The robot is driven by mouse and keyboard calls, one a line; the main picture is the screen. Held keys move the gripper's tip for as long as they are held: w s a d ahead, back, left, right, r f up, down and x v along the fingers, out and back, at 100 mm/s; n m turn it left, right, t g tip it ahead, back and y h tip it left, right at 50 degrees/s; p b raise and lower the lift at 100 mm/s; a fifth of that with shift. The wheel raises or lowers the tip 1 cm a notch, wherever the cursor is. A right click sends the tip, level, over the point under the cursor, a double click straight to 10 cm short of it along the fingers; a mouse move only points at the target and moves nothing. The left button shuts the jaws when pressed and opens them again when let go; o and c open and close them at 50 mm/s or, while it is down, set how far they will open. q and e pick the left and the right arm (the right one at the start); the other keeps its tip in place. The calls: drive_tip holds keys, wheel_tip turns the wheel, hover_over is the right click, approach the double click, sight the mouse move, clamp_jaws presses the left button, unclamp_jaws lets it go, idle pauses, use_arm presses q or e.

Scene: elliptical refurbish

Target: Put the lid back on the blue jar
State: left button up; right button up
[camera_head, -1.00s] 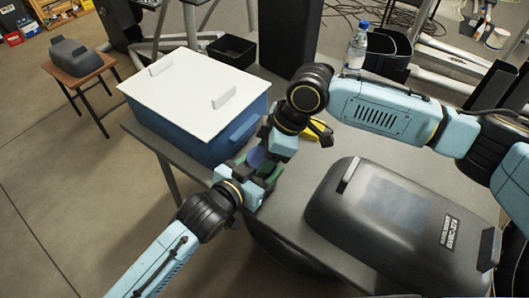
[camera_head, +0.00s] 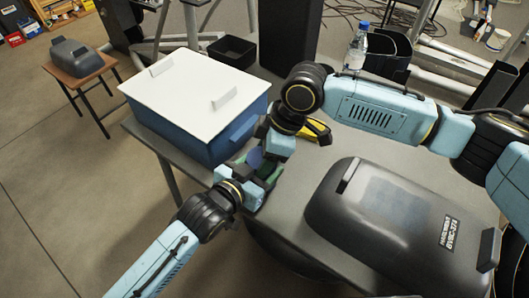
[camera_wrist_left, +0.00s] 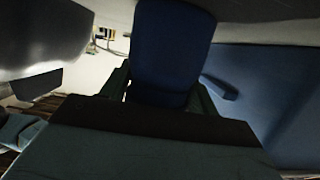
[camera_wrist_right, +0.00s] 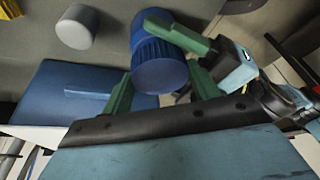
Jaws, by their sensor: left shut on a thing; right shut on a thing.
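The blue jar (camera_head: 255,158) is held between my two grippers over the table's near left edge and is mostly hidden in the head view. My left gripper (camera_head: 246,182) is shut on the jar, which fills the left wrist view between its fingers (camera_wrist_left: 172,45). My right gripper (camera_head: 268,170) is shut on the ribbed blue lid (camera_wrist_right: 162,72), whose flat top faces the right wrist camera. The lid and the jar (camera_wrist_right: 143,25) look in line and close together or touching. I cannot tell whether the lid is seated.
A blue bin with a white cover (camera_head: 190,85) stands just behind the grippers. A dark case (camera_head: 385,215) lies at the right of the table (camera_head: 300,165). A yellow-and-black tool (camera_head: 318,131) lies near my right arm. A pale cylinder (camera_wrist_right: 77,27) shows in the right wrist view.

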sight(256, 158)
use_arm(q)
drive_tip(key=shift+d, duration=0.2)
use_arm(e)
drive_tip(key=shift+s+f, duration=0.15)
drive_tip(key=shift+f, duration=0.5)
use_arm(q)
clamp_jaws()
use_arm(e)
drive_tip(key=o, duration=1.1)
use_arm(q)
drive_tip(key=shift+a, duration=0.1)
use_arm(e)
drive_tip(key=o, duration=0.3)
drive_tip(key=shift+r, duration=0.1)
use_arm(q)
drive_tip(key=shift+w+a, duration=0.1)
use_arm(e)
drive_tip(key=shift+a, duration=0.1)
use_arm(q)
drive_tip(key=shift+a, duration=0.15)
use_arm(e)
drive_tip(key=shift+r, duration=0.1)
use_arm(q)
drive_tip(key=shift+w, duration=0.1)
use_arm(e)
drive_tip(key=shift+r, duration=0.1)
